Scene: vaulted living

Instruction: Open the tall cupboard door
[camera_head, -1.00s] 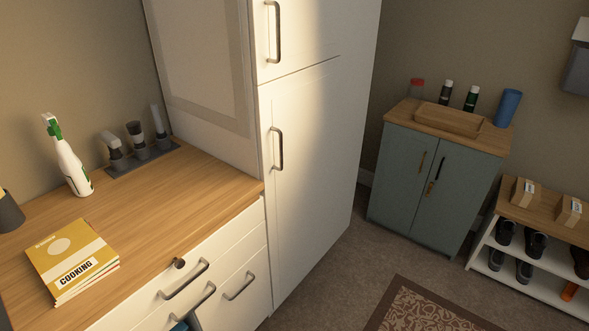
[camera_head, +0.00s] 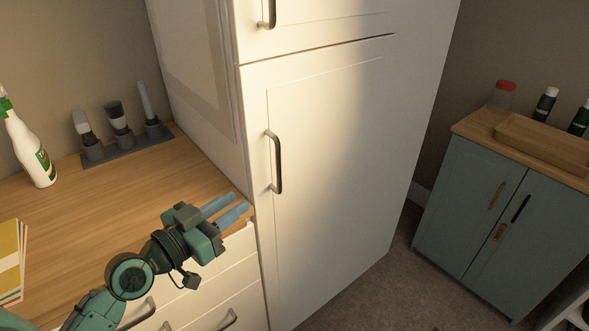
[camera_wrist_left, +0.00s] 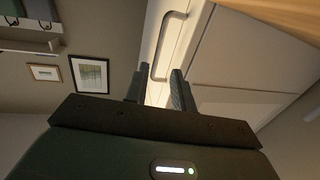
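The tall white cupboard (camera_head: 335,170) stands in the middle of the head view. Its lower door is shut and has a dark vertical bar handle (camera_head: 275,162) near its left edge. The upper door (camera_head: 310,12) is also shut, with its own handle (camera_head: 267,12). My left gripper (camera_head: 232,208) is over the right end of the wooden counter, left of and below the lower handle, apart from it. In the left wrist view its two fingers (camera_wrist_left: 157,90) are spread with nothing between them, and a handle (camera_wrist_left: 166,45) shows beyond them. My right gripper is not in view.
The wooden counter (camera_head: 90,205) holds a spray bottle (camera_head: 28,145), a brush holder (camera_head: 125,145) and books (camera_head: 10,262). White drawers with handles are below it. A blue-grey cabinet (camera_head: 490,210) stands at right; carpeted floor (camera_head: 410,285) lies between it and the cupboard.

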